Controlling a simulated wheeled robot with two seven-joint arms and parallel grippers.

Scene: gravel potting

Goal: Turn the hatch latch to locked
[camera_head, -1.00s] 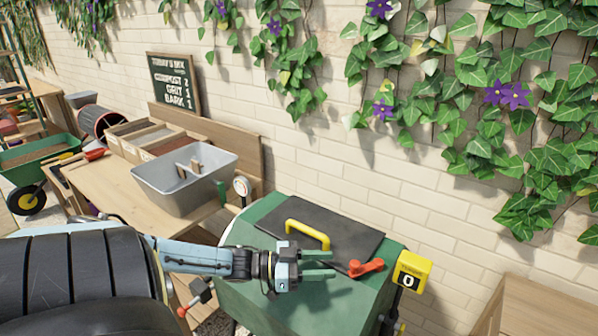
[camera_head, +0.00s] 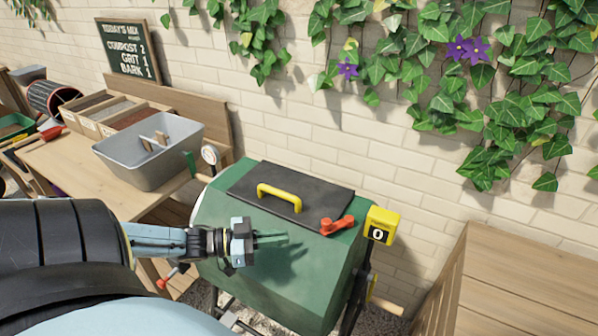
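The hatch (camera_head: 325,198) is a dark panel with a yellow handle (camera_head: 280,194), lying flat on top of the green drum (camera_head: 290,285). The red latch (camera_head: 338,225) sits at the hatch's front right edge, its arm lying sideways. My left gripper (camera_head: 286,238) is in front of the hatch, left of the latch and apart from it. Its fingers point right toward the latch and hold nothing that I can see. They look close together, but I cannot tell whether they are open or shut. My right gripper is out of view.
A yellow counter box reading 0 (camera_head: 383,225) stands right of the latch. A grey tub (camera_head: 150,165) and a wooden bin box (camera_head: 88,130) stand on the bench at left. A wooden slatted structure (camera_head: 535,275) is at right. Brick wall stands behind.

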